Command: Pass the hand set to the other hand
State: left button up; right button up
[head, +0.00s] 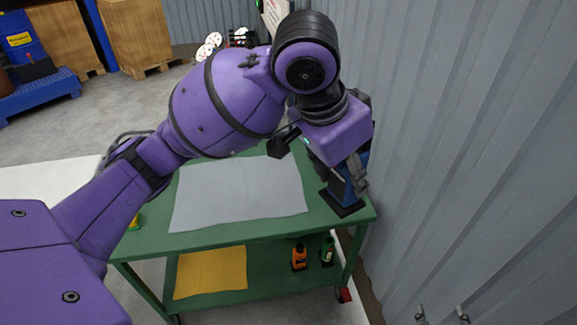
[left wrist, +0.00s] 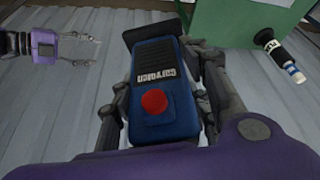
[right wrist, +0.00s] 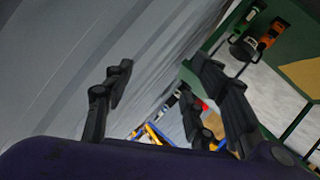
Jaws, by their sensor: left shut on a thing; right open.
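The hand set is a blue and black block with a red button; it fills the middle of the left wrist view (left wrist: 165,100). In the head view the hand set (head: 343,190) is near the right end of the green table (head: 215,243), with its black foot downward. My left gripper (head: 338,162) is shut on it, with fingers along both sides in the left wrist view (left wrist: 160,85). My right gripper is open and empty in the right wrist view (right wrist: 165,88). It also shows apart from the hand set in the left wrist view (left wrist: 92,50); only its fingertips show in the head view (head: 441,313).
A grey cloth (head: 240,192) lies on the tabletop. A corrugated grey wall (head: 450,150) stands close on the right. Wooden crates (head: 137,35) stand behind.

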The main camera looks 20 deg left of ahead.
pick_arm(q)
jog(key=shift+r, duration=0.15)
pick_arm(e)
jog(key=w+a+r+n+t+y, duration=0.2)
jog(key=w+r+n, duration=0.15)
jog(key=r, duration=0.35)
jog(key=w+a+r+n+t+y, duration=0.1)
jog(key=w+r+n+t, duration=0.15)
jog(key=r+n, duration=0.4)
jog(key=s+a+r+n+g+y, duration=0.1)
jog(key=a+r+n+y, duration=0.4)
jog(key=r+n, duration=0.3)
jog(key=s+a+r+n+g+y, duration=0.1)
jog(key=a+r+n+y, duration=0.35)
jog(key=r+n, duration=0.3)
jog(key=n+g+y, duration=0.1)
jog(key=n+g, duration=0.4)
jog(key=n, duration=0.8)
send_near(345, 180)
jog(key=w+d, duration=0.1)
jog(key=d, duration=0.1)
jog(key=shift+n, duration=0.35)
jog(key=x, duration=0.4)
jog(key=f+x, duration=0.1)
jog(key=x, duration=0.3)
jog(key=f+x, duration=0.1)
jog(key=x, duration=0.3)
jog(key=shift+a, duration=0.25)
